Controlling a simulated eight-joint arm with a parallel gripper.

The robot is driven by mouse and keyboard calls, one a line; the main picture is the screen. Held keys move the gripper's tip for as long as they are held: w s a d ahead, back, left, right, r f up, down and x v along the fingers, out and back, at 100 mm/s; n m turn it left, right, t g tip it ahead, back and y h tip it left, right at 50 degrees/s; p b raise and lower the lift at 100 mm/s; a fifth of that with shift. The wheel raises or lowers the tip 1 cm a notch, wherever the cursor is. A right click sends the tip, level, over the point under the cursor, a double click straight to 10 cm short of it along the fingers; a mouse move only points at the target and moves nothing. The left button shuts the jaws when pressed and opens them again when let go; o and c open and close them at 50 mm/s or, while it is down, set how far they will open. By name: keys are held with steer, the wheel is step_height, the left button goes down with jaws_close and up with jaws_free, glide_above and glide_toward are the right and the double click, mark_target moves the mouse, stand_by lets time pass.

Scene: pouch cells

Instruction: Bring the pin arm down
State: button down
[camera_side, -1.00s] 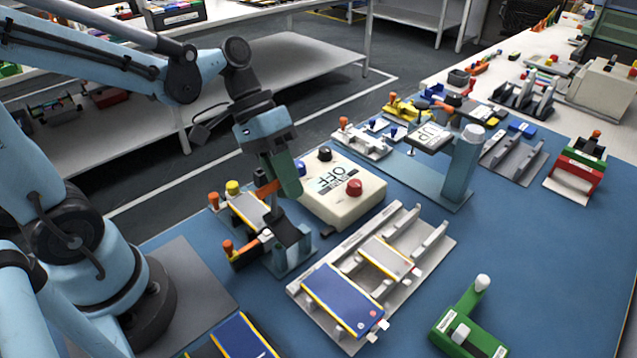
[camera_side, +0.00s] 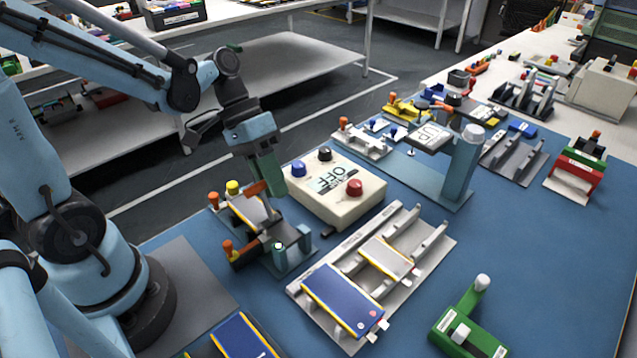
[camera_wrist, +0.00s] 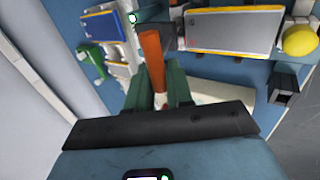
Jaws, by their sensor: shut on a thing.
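The test fixture (camera_side: 225,250) stands left of the meter box and holds a grey pouch cell with yellow edges (camera_side: 247,207), which also shows in the wrist view (camera_wrist: 232,30). The pin arm's orange handle (camera_side: 255,188) is at the fixture's far side, near the cell. My gripper (camera_side: 268,190) is shut on that handle. In the wrist view, the green fingers of my gripper (camera_wrist: 158,78) sit on both sides of the orange handle (camera_wrist: 152,48). The pin contact with the cell cannot be made out. A small green-white light (camera_wrist: 132,18) shows beside the cell.
The meter box (camera_side: 335,190) reads OFF and stands just right of my gripper. A pale rack (camera_side: 405,215) with blue and grey cells lies in front of it. A green fixture (camera_side: 470,325) is at the front right. Open blue mat (camera_side: 530,245) lies to the right.

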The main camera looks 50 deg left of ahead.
steer(key=shift+a, duration=0.1)
steer(key=c, duration=1.1)
jaws_free()
steer(key=shift+c, duration=0.2)
steer(key=v, duration=1.2)
steer(key=shift+x, duration=6.05)
